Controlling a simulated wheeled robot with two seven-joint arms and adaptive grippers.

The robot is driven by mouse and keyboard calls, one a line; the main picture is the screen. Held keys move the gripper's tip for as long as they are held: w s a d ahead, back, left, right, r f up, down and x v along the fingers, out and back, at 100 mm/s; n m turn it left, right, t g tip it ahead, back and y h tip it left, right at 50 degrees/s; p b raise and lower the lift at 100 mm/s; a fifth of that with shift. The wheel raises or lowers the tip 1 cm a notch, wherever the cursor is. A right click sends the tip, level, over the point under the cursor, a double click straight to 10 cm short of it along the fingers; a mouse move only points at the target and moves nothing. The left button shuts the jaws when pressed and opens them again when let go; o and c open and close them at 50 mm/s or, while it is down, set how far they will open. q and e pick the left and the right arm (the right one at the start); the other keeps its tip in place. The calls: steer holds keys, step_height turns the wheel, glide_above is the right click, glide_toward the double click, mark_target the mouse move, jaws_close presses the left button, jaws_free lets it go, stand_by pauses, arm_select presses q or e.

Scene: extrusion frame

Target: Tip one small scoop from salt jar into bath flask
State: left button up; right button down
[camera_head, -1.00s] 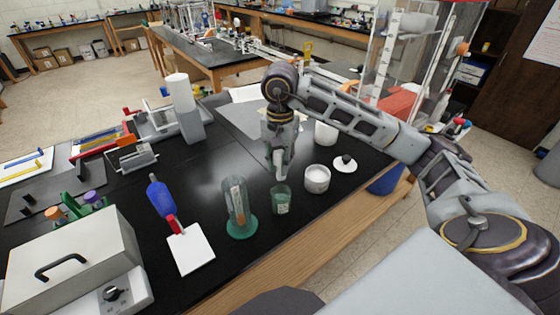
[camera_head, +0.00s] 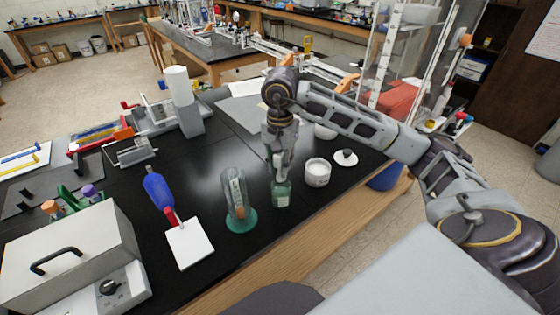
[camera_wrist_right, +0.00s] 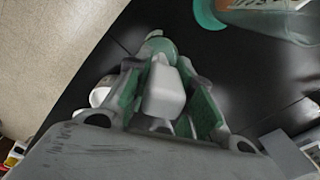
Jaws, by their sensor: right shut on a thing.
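My right gripper (camera_head: 280,175) is shut on a small white piece, probably the scoop's handle (camera_wrist_right: 164,92), seen between the fingers in the right wrist view. The gripper is right over the small green glass vessel (camera_head: 281,196), which looks like the bath flask. The flask stands upright on the black bench. The scoop's lower end and any salt on it are hidden, so I cannot tell whether it is inside the flask. The open white salt jar (camera_head: 317,174) stands just right of the flask. My left gripper is out of view.
A tall glass cylinder on a teal foot (camera_head: 239,208) stands close left of the flask. A white lid with a dark knob (camera_head: 346,157) lies right of the jar. A white tile (camera_head: 190,244) and a blue bottle (camera_head: 158,188) are farther left. The bench's front edge is near.

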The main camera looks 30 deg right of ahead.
steer(key=shift+f, duration=0.3)
steer(key=shift+w+d+r+g+y+p, duration=0.2)
steer(key=shift+g+y+p, duration=0.1)
steer(key=shift+y+p, duration=0.15)
steer(key=g+y+p, duration=0.1)
steer(key=w+d+g+y+p, duration=0.1)
steer(key=y, duration=0.1)
steer(key=d+f+g+y+p, duration=0.1)
steer(key=shift+w+d, duration=0.2)
steer(key=shift+w, duration=0.05)
steer(key=shift+w+d+f+g+y+b, duration=0.1)
steer(key=shift+w+d+g+y+b, duration=0.1)
steer(key=shift+d+g+y+b, duration=0.35)
steer(key=shift+w+f+g+y+b, duration=0.1)
steer(key=shift+w+f+g+y, duration=0.15)
steer(key=shift+y, duration=0.65)
steer(key=shift+w+d+g+y+b, duration=0.15)
steer(key=shift+d+g+y+b, duration=0.2)
steer(key=shift+g+y, duration=0.25)
steer(key=shift+f+y, duration=0.1)
steer(key=shift+y, duration=0.2)
steer(key=shift+w+d+f+g+y+p, duration=0.1)
steer(key=shift+f+g+y+p, duration=0.05)
steer(key=shift+g+y+p, duration=0.25)
steer(key=shift+d+f+y, duration=0.1)
steer(key=shift+f+y, duration=0.05)
steer(key=shift+y, duration=0.15)
